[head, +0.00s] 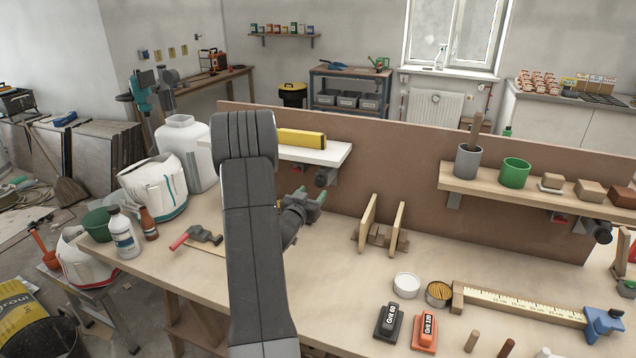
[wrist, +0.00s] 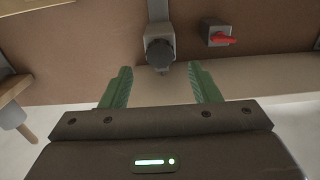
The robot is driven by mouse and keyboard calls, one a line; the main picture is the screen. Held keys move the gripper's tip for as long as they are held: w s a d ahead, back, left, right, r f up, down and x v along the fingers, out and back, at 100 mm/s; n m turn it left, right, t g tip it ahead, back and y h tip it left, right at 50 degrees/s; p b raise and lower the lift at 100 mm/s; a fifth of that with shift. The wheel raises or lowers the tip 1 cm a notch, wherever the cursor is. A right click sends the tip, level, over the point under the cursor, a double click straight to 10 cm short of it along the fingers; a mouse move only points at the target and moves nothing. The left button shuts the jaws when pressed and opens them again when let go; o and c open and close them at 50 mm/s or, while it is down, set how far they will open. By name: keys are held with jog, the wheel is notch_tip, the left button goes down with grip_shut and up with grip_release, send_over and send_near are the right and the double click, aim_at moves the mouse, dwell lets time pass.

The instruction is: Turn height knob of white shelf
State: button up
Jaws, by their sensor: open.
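The white shelf (head: 322,153) is fixed to the brown back panel in the head view, with a yellow level on it. A dark knob (head: 322,178) shows beneath it. In the wrist view the round, ridged dark knob (wrist: 159,52) sits on a grey bracket, ahead of my fingertips and roughly centred between them. My gripper (wrist: 160,80) is open with two green fingers apart and nothing between them. In the head view my gripper (head: 310,196) is just below the shelf, partly hidden by my arm. I cannot see any contact with the knob.
On the workbench, a wooden stand (head: 380,236) is right of my gripper and a red-handled tool (head: 195,237) lies left. A wooden shelf (head: 530,191) is further right.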

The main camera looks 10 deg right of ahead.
aim_at(319, 184)
jog(key=p+x, duration=0.1)
jog(key=x, duration=0.5)
jog(key=shift+s, duration=0.1)
jog(key=shift+c, duration=0.3)
jog(key=c, duration=0.9)
